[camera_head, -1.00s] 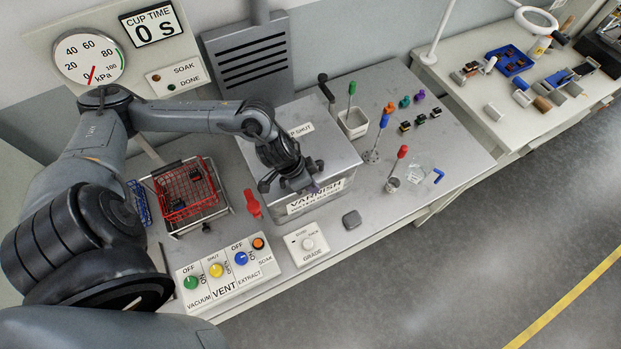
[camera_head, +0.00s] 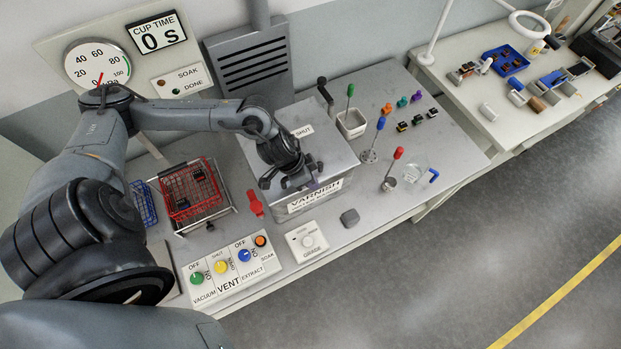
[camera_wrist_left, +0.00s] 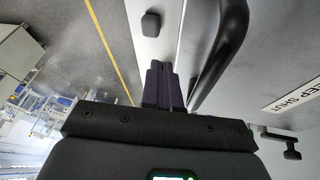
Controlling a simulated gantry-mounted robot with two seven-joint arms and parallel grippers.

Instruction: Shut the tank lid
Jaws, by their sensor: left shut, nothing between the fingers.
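The grey tank lid (camera_head: 322,143) lies flat on the varnish tank (camera_head: 338,192), with no gap visible in the head view. Its "keep shut" label is partly covered by my arm; the label also shows in the wrist view (camera_wrist_left: 295,96). My left gripper (camera_head: 313,184) is shut and empty at the lid's front edge, above the "VARNISH" label. In the wrist view its closed fingers (camera_wrist_left: 163,75) are beside a black bar handle (camera_wrist_left: 222,55), apart from it or just touching; I cannot tell which. My right gripper is out of view.
A red wire basket (camera_head: 192,190) stands left of the tank. A red upright piece (camera_head: 253,203), a control panel (camera_head: 232,268) and a grade dial box (camera_head: 307,242) sit in front. A dark grey block (camera_head: 350,217) and red-handled tool (camera_head: 396,160) are to the right.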

